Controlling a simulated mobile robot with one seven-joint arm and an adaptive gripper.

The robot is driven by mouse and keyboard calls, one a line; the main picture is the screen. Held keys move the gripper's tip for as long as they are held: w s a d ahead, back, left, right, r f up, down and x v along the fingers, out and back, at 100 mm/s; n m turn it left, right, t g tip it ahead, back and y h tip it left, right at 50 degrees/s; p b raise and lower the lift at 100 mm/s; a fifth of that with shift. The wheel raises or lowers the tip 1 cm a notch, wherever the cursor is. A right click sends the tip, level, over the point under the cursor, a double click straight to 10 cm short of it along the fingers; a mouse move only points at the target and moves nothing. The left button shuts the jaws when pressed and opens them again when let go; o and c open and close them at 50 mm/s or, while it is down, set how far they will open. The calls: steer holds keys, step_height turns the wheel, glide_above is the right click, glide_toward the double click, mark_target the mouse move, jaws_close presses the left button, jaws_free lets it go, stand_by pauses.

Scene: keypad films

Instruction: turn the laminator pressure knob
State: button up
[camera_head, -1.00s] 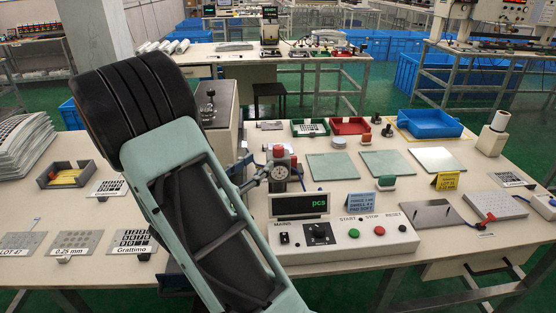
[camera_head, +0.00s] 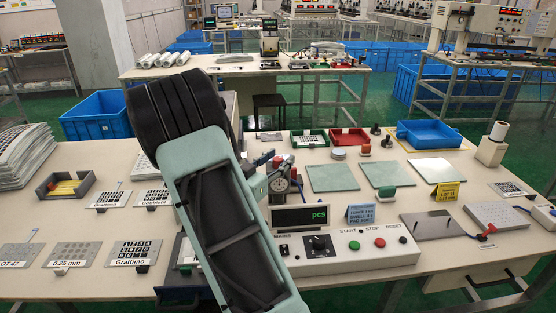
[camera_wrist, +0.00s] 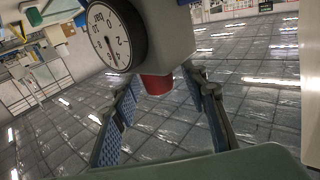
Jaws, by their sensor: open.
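The pressure regulator is a grey block with a round white dial gauge (camera_head: 278,184) on its face. It stands on the bench behind the control panel. The wrist view shows the same gauge (camera_wrist: 112,37) close up, marked in bar. A red knob (camera_wrist: 156,84) sticks out of the end of the block; its red top also shows in the head view (camera_head: 280,160). My gripper (camera_wrist: 163,80) is open, with a blue-padded finger on either side of the knob. I cannot tell whether either finger touches it. My arm hides part of the regulator's left side in the head view.
The control panel (camera_head: 345,256) with its pcs display (camera_head: 300,216) and buttons is in front of the regulator. Green-edged plates (camera_head: 332,178) lie to the right. Red and green trays (camera_head: 309,139) are behind. Stencil plates (camera_head: 135,253) lie to the left.

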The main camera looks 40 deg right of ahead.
jaws_close()
steer(key=shift+w+r+m+g, duration=0.1)
steer(key=shift+m+g, duration=0.3)
steer(key=shift+g, duration=0.2)
steer(key=shift+m+g+h, duration=0.3)
steer(key=shift+g, duration=0.1)
jaws_free()
